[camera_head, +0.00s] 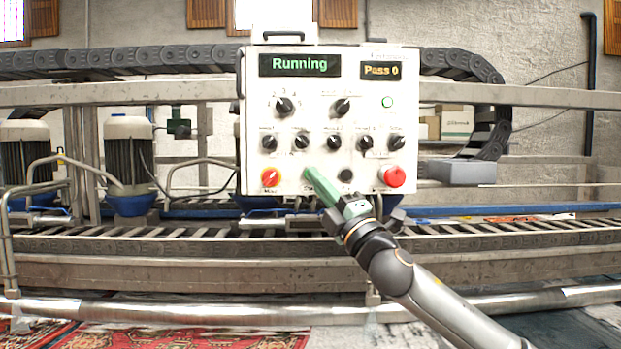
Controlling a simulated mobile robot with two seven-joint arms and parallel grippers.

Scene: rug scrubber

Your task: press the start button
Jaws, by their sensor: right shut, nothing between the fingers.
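The white control panel (320,125) stands upright ahead in the head view. Its left display (300,65) reads "Running" in green, and its right display (381,70) reads "Pass 0". My right gripper (310,174) is shut and empty, its green fingertips at the lower middle of the panel face. The fingertips cover the spot between the orange-red knob (270,177) and a black button (346,175), so the start button there is hidden. I cannot tell whether the tips touch the panel. A red button (393,177) is at the lower right. My left gripper is not in view.
Several black knobs (285,106) fill the panel's middle, with a lit green lamp (387,102) at right. Behind runs a machine frame with a roller conveyor (180,238) and a cable chain (150,56). Motors (128,155) stand left. A red patterned rug (190,338) lies in front.

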